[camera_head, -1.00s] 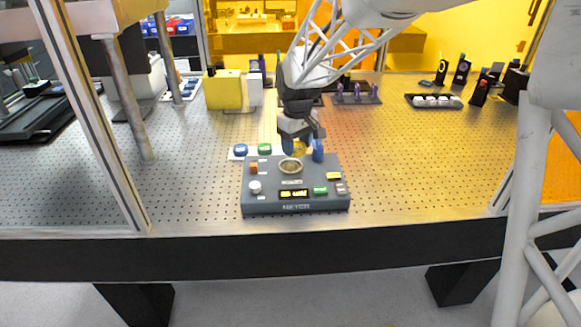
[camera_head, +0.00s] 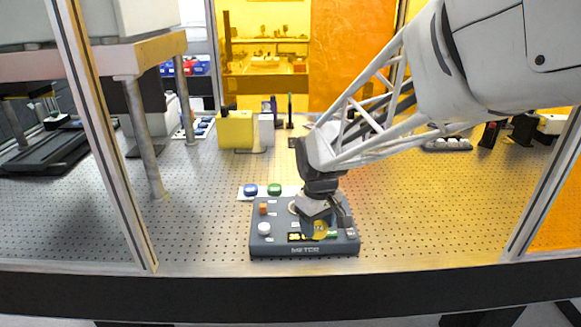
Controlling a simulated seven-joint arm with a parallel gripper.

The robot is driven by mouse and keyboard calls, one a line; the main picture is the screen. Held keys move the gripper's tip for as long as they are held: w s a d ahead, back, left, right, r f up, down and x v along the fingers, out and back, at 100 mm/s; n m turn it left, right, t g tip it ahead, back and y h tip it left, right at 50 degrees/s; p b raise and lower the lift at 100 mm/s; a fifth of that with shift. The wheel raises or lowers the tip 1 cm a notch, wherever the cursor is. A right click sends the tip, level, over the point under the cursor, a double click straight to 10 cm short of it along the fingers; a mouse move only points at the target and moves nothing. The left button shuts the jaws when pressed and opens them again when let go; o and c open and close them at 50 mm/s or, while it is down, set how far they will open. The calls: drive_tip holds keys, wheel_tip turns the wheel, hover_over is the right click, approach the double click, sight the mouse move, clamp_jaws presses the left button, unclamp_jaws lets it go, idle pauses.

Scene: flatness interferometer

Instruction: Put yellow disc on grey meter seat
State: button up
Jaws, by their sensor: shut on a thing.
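My gripper (camera_head: 318,226) is shut on the yellow disc (camera_head: 321,229), which shows between its fingers with its face towards the camera. It is in front of the right part of the grey meter (camera_head: 270,246), in line with the display and green button. I cannot tell how high it is above the meter. The round seat (camera_head: 292,208) on the meter's top shows only as a pale edge, left of and behind my gripper. The gripper hides the rest of it.
A white card with a blue disc (camera_head: 250,190) and a green disc (camera_head: 274,189) lies behind the meter. An orange knob (camera_head: 263,209) and a white knob (camera_head: 264,228) stand up on the meter's left. A yellow box (camera_head: 236,129) stands further back. Perforated bench on both sides is clear.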

drive_tip(key=shift+w, duration=0.1)
drive_tip(key=shift+w+a+f, duration=0.25)
drive_tip(key=shift+w+a, duration=0.25)
drive_tip(key=shift+w, duration=2.1)
drive_tip(key=shift+w+a+f, duration=0.25)
drive_tip(key=shift+w+a, duration=0.2)
drive_tip(key=shift+w, duration=2.15)
drive_tip(key=shift+w+a+f, duration=0.25)
drive_tip(key=shift+w+a, duration=0.25)
drive_tip(key=shift+w, duration=2.1)
drive_tip(key=shift+f, duration=0.1)
drive_tip(key=shift+f, duration=1.65)
drive_tip(key=shift+f, duration=0.3)
